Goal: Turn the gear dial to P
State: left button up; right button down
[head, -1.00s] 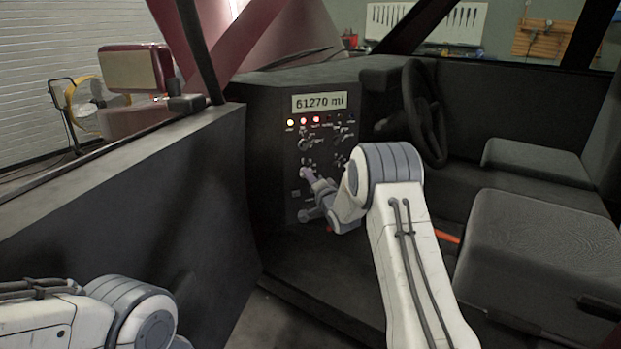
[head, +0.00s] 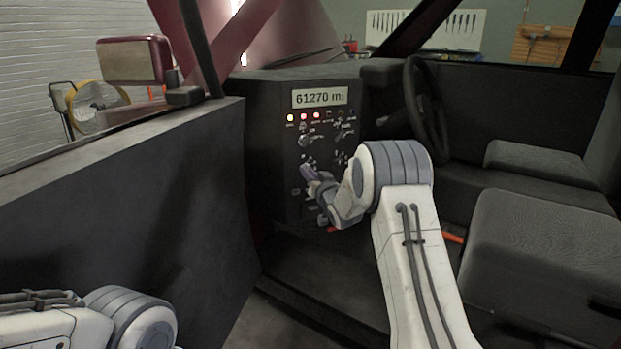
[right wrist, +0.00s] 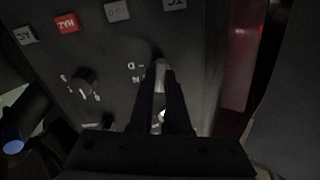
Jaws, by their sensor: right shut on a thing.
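The gear dial (right wrist: 161,66) is a small grey knob on the dark dash panel. In the right wrist view my right gripper (right wrist: 161,72) is shut on it, one finger on each side. The letters D and N are printed just left of the dial; a P mark cannot be made out. In the head view my right gripper (head: 310,175) is at the lower part of the panel and its own wrist hides the dial. Of my left arm only a link shows at the lower left; its gripper is out of view.
A second dark knob (right wrist: 84,79) and a red HAZ button (right wrist: 66,23) are near the dial. The panel has a 61270 mi display (head: 320,97) and indicator lights. The steering wheel (head: 425,110) is to the right, the door (head: 130,200) to the left.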

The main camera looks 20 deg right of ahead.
jog(key=shift+f+n+b, duration=0.15)
jog(key=shift+n+b, duration=0.45)
jog(key=shift+n, duration=1)
jog(key=c, duration=0.9)
grip_release()
jog(key=s, duration=0.7)
jog(key=s+p, duration=0.1)
jog(key=s, duration=0.2)
jog(key=shift+s+d, duration=0.3)
